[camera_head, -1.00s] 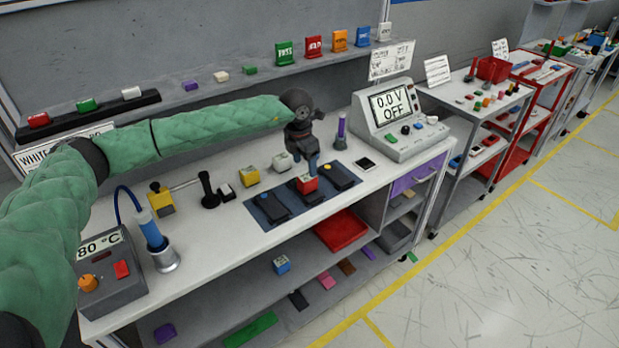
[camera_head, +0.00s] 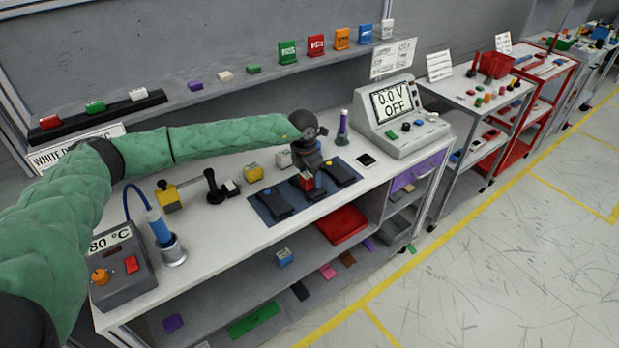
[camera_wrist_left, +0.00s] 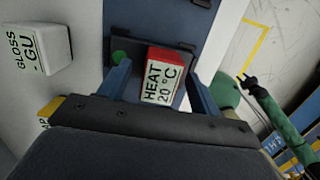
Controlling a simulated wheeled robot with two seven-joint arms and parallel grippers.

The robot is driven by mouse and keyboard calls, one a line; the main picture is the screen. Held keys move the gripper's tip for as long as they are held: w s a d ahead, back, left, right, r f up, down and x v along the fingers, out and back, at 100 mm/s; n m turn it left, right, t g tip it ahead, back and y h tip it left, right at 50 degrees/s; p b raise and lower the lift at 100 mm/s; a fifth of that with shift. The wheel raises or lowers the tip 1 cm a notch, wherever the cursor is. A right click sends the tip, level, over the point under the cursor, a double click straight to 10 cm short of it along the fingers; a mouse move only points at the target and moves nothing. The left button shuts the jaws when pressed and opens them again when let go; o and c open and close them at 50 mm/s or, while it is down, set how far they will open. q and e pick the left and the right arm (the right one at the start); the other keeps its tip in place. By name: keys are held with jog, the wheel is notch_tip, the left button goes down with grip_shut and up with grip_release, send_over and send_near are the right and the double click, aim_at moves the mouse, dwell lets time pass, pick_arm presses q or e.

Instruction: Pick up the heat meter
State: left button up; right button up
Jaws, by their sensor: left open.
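The heat meter is a small red block with a white label reading "HEAT 20 °C" (camera_wrist_left: 163,84). In the head view the heat meter (camera_head: 306,182) shows only partly, on the middle dark module of the blue mat, under my left gripper. My left gripper (camera_head: 307,174) points down over it. In the left wrist view the open blue fingers of my left gripper (camera_wrist_left: 157,72) stand on either side of the heat meter, with a visible gap on the left side. Whether the right finger touches it I cannot tell.
The blue mat (camera_head: 262,218) holds several dark modules. A white gloss meter (camera_wrist_left: 42,48) stands beside it; a yellow-and-white block (camera_head: 253,173) is left of the gripper.

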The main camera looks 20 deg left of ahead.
pick_arm(q)
jog(key=shift+f, duration=0.1)
jog(key=c, duration=1.1)
jog(key=shift+c, duration=0.7)
